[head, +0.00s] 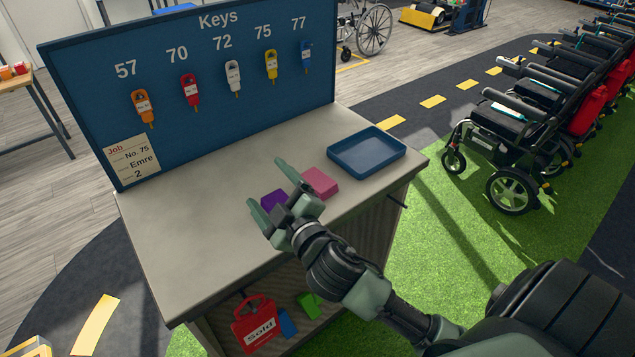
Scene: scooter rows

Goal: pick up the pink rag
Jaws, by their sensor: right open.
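The pink rag (320,182) is a small folded block lying on the grey counter top (200,232), left of the blue tray. My right gripper (267,184) is open and empty. Its fingers are spread just left of the pink rag in the picture, and one finger passes close to the rag's left edge. I cannot tell whether they touch. A purple folded piece (272,200) shows between the fingers, partly hidden by the gripper. My left gripper is not in view.
An empty blue tray (367,152) sits at the counter's right end. A blue key board (200,90) with several tagged keys rises behind. Wheelchairs (520,125) stand right.

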